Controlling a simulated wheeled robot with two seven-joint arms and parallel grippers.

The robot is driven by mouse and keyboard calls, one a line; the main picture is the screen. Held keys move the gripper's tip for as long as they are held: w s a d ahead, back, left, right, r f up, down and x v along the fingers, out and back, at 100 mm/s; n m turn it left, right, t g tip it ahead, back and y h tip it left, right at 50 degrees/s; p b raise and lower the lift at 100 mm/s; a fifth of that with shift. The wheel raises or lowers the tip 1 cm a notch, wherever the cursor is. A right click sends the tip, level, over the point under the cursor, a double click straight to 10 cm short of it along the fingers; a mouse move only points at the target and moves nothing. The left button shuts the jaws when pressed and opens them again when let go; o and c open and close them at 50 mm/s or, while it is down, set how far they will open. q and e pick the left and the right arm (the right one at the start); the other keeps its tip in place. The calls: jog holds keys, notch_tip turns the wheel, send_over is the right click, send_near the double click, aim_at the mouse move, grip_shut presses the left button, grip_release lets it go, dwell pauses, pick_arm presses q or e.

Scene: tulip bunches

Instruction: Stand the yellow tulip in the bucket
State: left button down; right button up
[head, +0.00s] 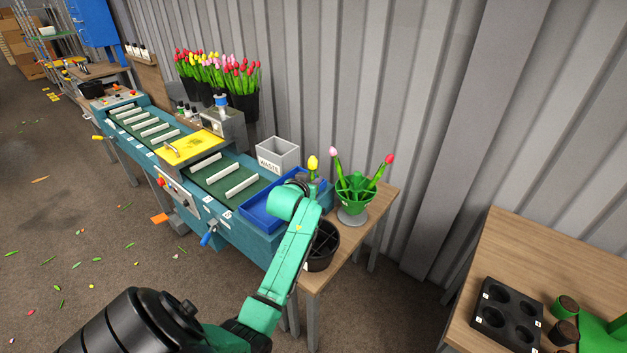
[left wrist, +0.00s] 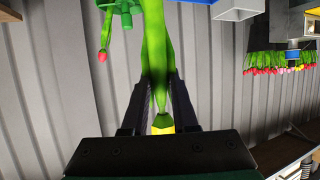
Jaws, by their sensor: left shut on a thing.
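The yellow tulip (head: 313,163) shows its yellow head just above my left wrist in the head view. In the left wrist view its green stem and yellow bloom (left wrist: 161,124) lie between the two dark fingers of my left gripper (left wrist: 160,103), which is shut on it. My arm hides most of the tulip and the gripper in the head view. The black bucket (head: 326,247), with dividers inside, stands on the wooden table below and right of my forearm, which partly covers it. My right gripper is not in view.
A green holder (head: 356,203) with a pink and a red tulip stands close right of my wrist. A blue tray (head: 258,212) and grey waste bin (head: 279,155) are to the left. A black tray with holes (head: 507,312) sits on the right table (head: 540,255).

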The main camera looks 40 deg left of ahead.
pick_arm(q)
jog(key=f+b, duration=0.5)
jog(key=f, duration=0.3)
jog(key=f+b, duration=0.5)
jog(key=f, duration=0.3)
jog(key=shift+s+d, duration=0.1)
jog(key=shift+d, duration=0.1)
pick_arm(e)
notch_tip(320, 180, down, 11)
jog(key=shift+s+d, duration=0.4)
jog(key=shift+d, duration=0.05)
pick_arm(q)
jog(key=shift+r, duration=0.1)
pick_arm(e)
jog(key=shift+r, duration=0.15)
pick_arm(q)
jog(key=c, duration=0.6)
grip_release()
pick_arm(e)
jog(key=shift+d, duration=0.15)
